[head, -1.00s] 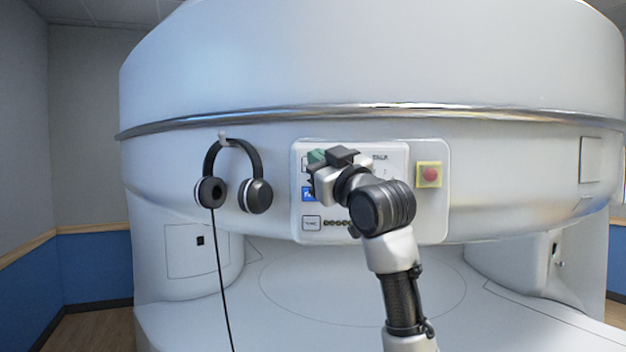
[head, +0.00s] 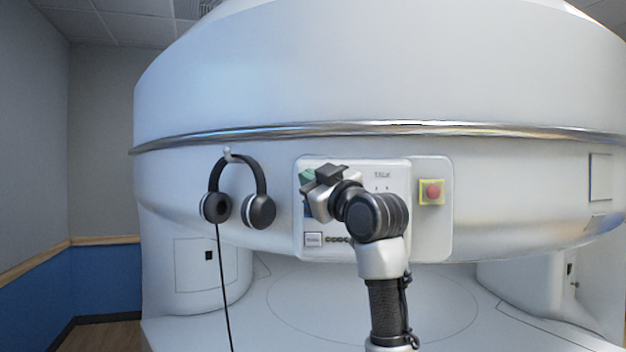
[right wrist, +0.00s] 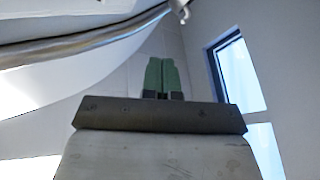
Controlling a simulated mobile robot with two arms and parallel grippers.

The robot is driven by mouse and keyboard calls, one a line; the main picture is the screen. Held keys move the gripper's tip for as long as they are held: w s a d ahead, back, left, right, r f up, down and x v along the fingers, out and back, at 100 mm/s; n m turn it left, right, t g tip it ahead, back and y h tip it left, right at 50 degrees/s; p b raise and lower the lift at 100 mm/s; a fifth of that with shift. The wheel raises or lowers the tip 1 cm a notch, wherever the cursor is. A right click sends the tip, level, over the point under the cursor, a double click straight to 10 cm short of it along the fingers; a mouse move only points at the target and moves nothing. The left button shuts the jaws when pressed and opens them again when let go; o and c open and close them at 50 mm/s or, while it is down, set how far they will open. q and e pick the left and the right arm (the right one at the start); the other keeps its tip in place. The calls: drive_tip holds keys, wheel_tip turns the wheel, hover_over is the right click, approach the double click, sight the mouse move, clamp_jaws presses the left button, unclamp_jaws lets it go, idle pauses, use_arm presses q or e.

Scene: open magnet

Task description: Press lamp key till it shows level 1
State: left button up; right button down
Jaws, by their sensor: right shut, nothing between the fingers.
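A white control panel (head: 393,234) is on the front of the big white machine. At its lower left is a light key (head: 313,240) with a small dark label I cannot read. A row of small dark dots (head: 335,240) runs to its right, partly behind my arm. A blue key (head: 308,210) shows as a sliver above it. I cannot tell which key is the lamp key. My right gripper (head: 306,177) is in front of the panel's upper left. Its green fingers are shut and empty in the right wrist view (right wrist: 163,76). Contact with the panel cannot be judged. My left gripper is not in view.
Black headphones (head: 238,192) hang left of the panel with a cord hanging down. A red button on a yellow square (head: 432,192) is at the panel's right. A metal trim band (head: 480,129) runs above. The right wrist view shows a window (right wrist: 237,80).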

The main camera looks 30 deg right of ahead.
drive_tip(key=w+d+p, duration=0.1)
drive_tip(key=w, duration=0.1)
drive_tip(key=w+d+p, duration=0.1)
drive_tip(key=w+d, duration=0.1)
drive_tip(key=shift+w+d, duration=0.15)
drive_tip(key=shift+d, duration=0.1)
drive_tip(key=shift+w+d, duration=0.1)
drive_tip(key=shift+w, duration=0.05)
idle(1.9)
drive_tip(key=shift+w+d+p, duration=0.15)
drive_tip(key=shift+d+p, duration=0.05)
drive_tip(key=shift+p, duration=0.1)
